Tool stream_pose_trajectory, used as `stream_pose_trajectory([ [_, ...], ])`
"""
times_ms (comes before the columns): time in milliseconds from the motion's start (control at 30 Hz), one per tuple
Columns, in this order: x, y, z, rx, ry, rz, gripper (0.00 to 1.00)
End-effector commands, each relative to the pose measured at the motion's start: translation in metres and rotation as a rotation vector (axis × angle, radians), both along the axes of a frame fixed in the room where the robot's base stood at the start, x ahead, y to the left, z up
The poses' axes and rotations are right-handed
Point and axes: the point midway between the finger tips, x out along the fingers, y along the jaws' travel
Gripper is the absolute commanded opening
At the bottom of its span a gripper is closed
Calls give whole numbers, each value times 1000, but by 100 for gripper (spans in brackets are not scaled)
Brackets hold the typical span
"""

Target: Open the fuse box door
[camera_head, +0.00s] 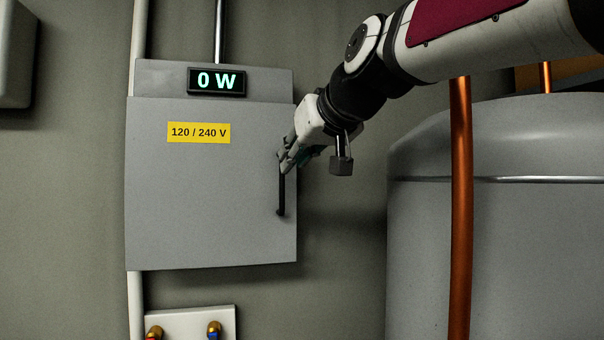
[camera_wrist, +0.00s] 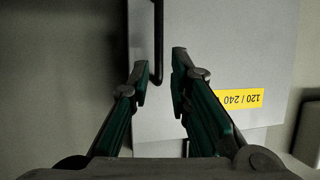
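The fuse box door (camera_head: 200,190) is a flat grey panel on the wall with a yellow "120 / 240 V" label, and it looks shut. Its handle (camera_head: 281,192) is a black vertical bar near the door's right edge. My gripper (camera_head: 284,162) is at the upper part of the handle in the head view, hiding the handle's top. In the wrist view my gripper (camera_wrist: 160,75) is open, its two green-sided fingers apart. The handle (camera_wrist: 158,40) reaches in between the fingertips there, closer to the left one. I cannot tell whether a finger touches it.
A large grey tank (camera_head: 540,230) with a copper pipe (camera_head: 461,210) in front stands to the right of the box. A display reading "0 W" (camera_head: 217,81) is above the door. A white valve panel (camera_head: 185,322) is below. The wall left of the box is mostly clear.

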Motion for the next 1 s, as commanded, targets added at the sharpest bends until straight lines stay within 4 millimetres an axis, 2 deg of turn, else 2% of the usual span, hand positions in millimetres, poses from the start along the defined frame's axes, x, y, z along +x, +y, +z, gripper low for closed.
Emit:
stream_pose_trajectory([
  [200, 35, 18, -16, -1, 3, 0, 18],
  [400, 57, 29, -26, 0, 1, 0, 18],
  [600, 65, 34, -30, -1, -1, -1, 18],
  [867, 66, 34, -31, -1, -1, -1, 18],
  [933, 66, 34, -31, -1, -1, -1, 2],
  [1000, 66, 34, -31, -1, -1, -1, 0],
])
